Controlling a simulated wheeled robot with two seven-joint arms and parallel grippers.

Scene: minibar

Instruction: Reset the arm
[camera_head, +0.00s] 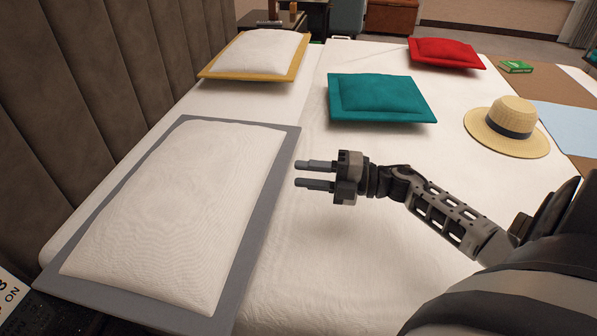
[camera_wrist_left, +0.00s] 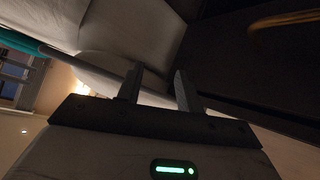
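My right gripper (camera_head: 300,174) reaches in from the right in the head view, above the white bed. Its two fingers are apart with nothing between them and point left towards the large pillow with a grey border (camera_head: 170,210). My left gripper (camera_wrist_left: 158,78) does not show in the head view. In the left wrist view its two fingers are apart and nothing is held between them. Pale bedding and a dark surface lie beyond the fingers.
A teal cushion (camera_head: 380,96), a straw hat (camera_head: 507,127), a red cushion (camera_head: 446,53) and a yellow-edged pillow (camera_head: 257,54) lie on the bed (camera_head: 300,270). A padded headboard (camera_head: 90,90) bounds the left.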

